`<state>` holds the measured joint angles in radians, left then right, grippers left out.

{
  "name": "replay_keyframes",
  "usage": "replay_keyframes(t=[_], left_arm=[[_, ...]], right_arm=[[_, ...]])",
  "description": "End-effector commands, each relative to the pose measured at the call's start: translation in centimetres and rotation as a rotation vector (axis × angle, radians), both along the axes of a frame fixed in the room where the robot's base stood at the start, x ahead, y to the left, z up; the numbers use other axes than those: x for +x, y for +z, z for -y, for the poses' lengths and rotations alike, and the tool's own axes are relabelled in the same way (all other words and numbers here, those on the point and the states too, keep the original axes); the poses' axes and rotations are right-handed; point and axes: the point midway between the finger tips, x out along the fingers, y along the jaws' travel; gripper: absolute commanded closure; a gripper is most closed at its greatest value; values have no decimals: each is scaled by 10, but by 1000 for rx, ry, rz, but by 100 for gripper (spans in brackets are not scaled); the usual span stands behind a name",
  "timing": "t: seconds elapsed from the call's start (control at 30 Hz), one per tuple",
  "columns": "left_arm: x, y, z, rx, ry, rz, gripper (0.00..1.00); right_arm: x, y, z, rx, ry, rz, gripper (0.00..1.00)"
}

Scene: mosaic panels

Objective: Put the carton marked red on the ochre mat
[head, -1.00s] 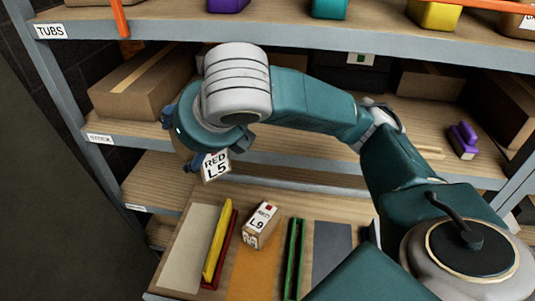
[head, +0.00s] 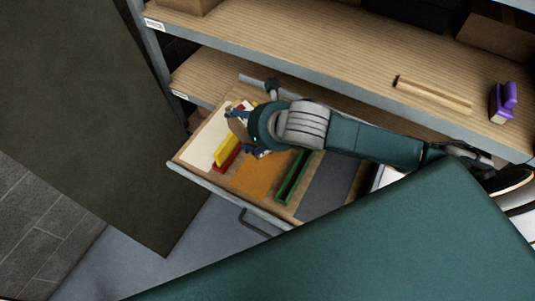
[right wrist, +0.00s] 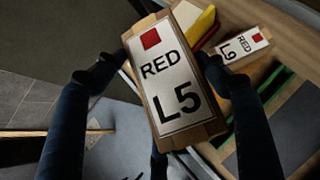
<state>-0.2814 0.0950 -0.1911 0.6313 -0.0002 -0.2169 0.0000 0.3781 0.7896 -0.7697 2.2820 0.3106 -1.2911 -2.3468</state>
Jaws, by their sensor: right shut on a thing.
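My right gripper (head: 246,133) is shut on a brown carton (head: 238,131) and holds it over the pulled-out drawer. The right wrist view shows the carton (right wrist: 172,85) between the fingers, its white label with a red square reading RED L5. The ochre mat (head: 258,178) lies in the drawer, partly hidden under my gripper in the head view. A second carton, labelled L9 (right wrist: 240,46), shows in the right wrist view beyond the fingers; my gripper hides it in the head view. My left gripper is not in view.
Yellow (head: 224,146) and red (head: 229,159) pieces stand left of the ochre mat, between it and a pale mat (head: 207,137). A green tray-like divider (head: 291,178) and a grey mat (head: 330,185) lie to its right. A shelf (head: 360,50) overhangs the drawer's back.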

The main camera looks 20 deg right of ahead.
Motion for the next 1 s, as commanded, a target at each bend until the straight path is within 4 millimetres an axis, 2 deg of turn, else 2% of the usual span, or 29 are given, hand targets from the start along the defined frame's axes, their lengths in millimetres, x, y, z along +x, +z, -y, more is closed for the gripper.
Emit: replay_keyframes(t=[0.17, 0.3, 0.37, 0.7, 0.83, 1.0], left_arm=[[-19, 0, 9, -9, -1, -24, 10], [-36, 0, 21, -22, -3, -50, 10], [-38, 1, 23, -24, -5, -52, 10], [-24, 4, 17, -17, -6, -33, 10], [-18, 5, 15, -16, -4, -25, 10], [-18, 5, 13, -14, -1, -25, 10]], right_arm=[[-4, -19, -1, 2, 13, 3, 86], [-4, -50, -1, 3, 11, 0, 86], [-5, -65, -1, 2, 12, 0, 86], [-4, -143, -2, 4, 12, 2, 86], [-3, -161, -1, 3, 13, 4, 86], [-3, -171, -2, 4, 13, 6, 86]])
